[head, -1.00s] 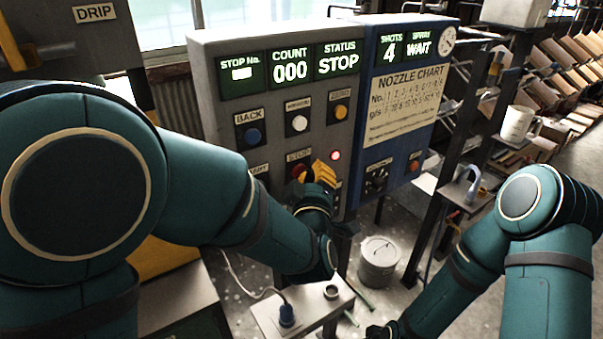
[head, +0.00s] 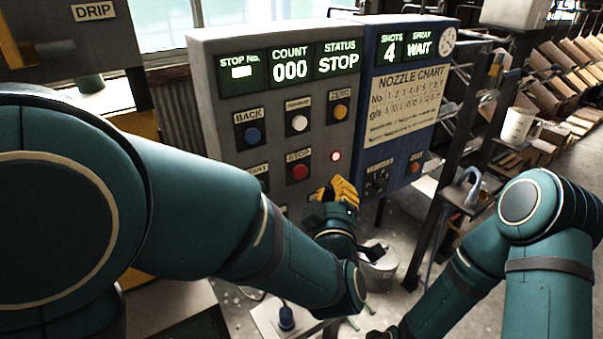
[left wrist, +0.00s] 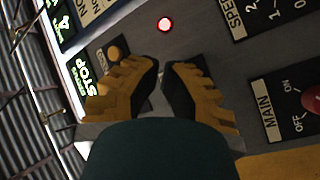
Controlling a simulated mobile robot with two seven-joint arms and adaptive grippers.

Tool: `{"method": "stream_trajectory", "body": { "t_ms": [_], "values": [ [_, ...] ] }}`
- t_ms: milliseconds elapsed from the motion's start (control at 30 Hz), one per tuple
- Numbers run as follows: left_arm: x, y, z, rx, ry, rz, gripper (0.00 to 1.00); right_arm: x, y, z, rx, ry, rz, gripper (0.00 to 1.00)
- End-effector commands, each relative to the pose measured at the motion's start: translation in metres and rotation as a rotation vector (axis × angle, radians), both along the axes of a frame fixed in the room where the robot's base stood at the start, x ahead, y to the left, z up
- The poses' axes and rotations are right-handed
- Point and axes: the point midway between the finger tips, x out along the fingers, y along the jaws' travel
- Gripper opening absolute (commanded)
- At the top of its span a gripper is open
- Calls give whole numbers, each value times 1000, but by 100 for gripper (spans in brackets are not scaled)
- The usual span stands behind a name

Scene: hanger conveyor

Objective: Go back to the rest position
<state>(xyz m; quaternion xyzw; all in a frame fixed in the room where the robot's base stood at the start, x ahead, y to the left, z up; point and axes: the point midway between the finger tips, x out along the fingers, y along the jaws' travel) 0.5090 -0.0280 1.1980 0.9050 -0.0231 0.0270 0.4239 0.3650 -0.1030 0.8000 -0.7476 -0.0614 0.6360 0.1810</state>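My left gripper (head: 343,188), with yellow ribbed fingers, is in front of the lower part of the grey control panel (head: 225,135). It is apart from the red STOP button (head: 298,172), to the lower right of it. In the left wrist view, the fingers of this gripper (left wrist: 161,64) come nearly together at the tips, with nothing held between them. My right forearm runs down to the bottom edge of the head view. Only a dark bit of my right gripper (head: 382,333) shows there, so its fingers cannot be read.
The panel display reads STOP, with count 000. A blue nozzle panel (head: 402,110) joins it on the right. A grey can (head: 378,268) stands on the floor behind my left wrist. A white mug (head: 517,125) and a dark stand (head: 455,200) are at the right.

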Motion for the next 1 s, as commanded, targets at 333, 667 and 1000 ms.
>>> {"method": "stream_trajectory", "body": {
  "t_ms": [333,667,1000],
  "values": [
    [18,20,-68,124,176,-38,0,-9,2,0,5,20,16,0],
    [-9,83,-260,365,732,-259,0,-9,2,0,4,20,15,0],
    [-121,125,-383,390,1193,-604,0,-9,2,0,4,20,15,0]
  ]
}}
